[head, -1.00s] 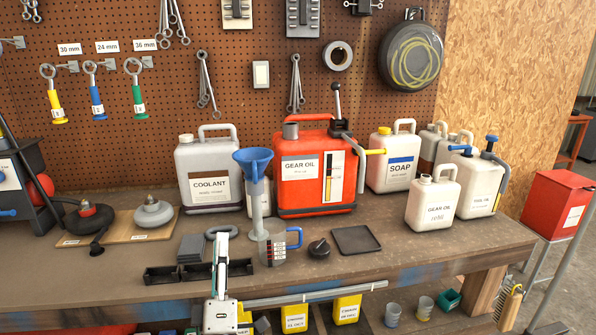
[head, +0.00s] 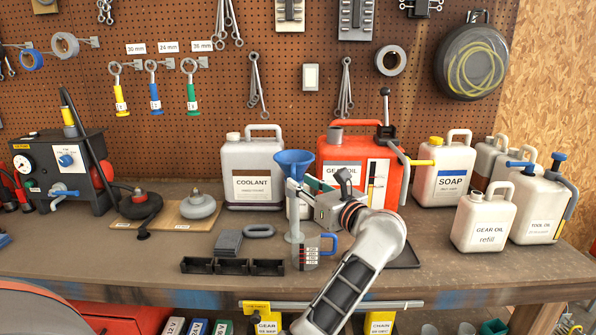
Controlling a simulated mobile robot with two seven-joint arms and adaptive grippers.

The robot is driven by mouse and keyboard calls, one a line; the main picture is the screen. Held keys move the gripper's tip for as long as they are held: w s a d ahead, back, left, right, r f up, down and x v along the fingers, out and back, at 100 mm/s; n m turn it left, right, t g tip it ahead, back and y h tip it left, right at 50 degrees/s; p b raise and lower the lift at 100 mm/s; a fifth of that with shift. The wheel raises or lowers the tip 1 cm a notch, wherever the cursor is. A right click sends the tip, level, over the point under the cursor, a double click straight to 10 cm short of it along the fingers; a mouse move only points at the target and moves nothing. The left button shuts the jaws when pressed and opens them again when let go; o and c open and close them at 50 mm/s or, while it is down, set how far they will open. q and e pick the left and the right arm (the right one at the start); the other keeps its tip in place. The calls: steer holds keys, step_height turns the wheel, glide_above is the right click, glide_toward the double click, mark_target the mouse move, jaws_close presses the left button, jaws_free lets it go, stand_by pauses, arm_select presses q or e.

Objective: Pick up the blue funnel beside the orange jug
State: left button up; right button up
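My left gripper (head: 299,186) reaches in from the right, just below the funnel's cone. Its fingers look apart, near the funnel's neck; contact cannot be made out. My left wrist and forearm hide the lower right of the orange jug. My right gripper is out of view.
A coolant can (head: 253,185) stands left of the funnel. A black divided tray (head: 232,266) lies at the front left. A soap can (head: 440,180) and a gear oil refill can (head: 482,222) stand to the right. The front bench edge is mostly clear.

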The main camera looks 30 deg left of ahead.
mark_target(293, 178)
arm_select(q)
steer(key=p+x, duration=0.1)
steer(key=x, duration=0.4)
steer(key=shift+w+f, duration=0.1)
steer(key=shift+w, duration=0.05)
jaws_close()
